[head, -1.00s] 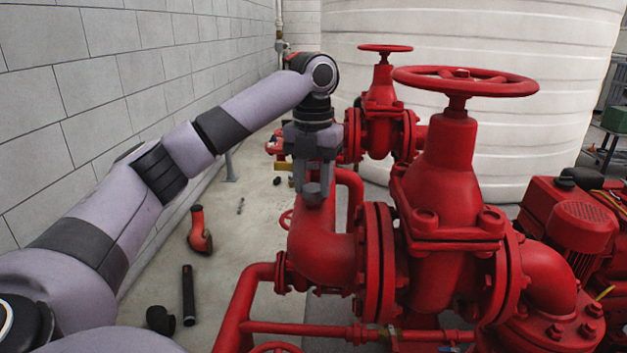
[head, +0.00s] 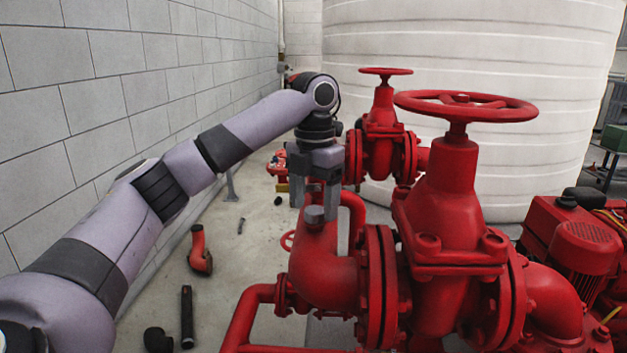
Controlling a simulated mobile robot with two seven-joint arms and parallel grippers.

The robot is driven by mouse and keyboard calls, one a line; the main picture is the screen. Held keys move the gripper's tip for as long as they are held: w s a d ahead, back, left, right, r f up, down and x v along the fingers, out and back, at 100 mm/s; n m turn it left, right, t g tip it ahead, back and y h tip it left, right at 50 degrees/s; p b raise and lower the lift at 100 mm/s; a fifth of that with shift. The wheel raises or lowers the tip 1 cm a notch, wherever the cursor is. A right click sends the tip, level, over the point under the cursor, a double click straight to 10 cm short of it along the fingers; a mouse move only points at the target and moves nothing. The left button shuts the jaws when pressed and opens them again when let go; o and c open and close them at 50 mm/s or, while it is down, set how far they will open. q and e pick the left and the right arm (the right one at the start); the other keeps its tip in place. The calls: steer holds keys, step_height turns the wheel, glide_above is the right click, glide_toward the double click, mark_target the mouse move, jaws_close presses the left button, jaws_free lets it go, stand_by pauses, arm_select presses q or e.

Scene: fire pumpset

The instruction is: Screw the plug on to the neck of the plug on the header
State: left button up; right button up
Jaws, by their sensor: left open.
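The grey plug (head: 314,214) sits on top of the red header pipe elbow (head: 322,262), over the place of its neck. The neck itself is hidden beneath the plug. My left gripper (head: 315,203) points straight down above the plug, with its two fingers spread apart. The fingertips are just above or around the plug's top; I cannot tell whether they touch it. The plug looks upright. My right gripper is not in view.
Red gate valves with handwheels (head: 465,106) stand right of the elbow, with a red pump motor (head: 575,238) farther right. A white tank (head: 470,60) is behind.

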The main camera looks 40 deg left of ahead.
arm_select(q)
steer(key=shift+r, duration=3.15)
steer(key=shift+s, duration=0.1)
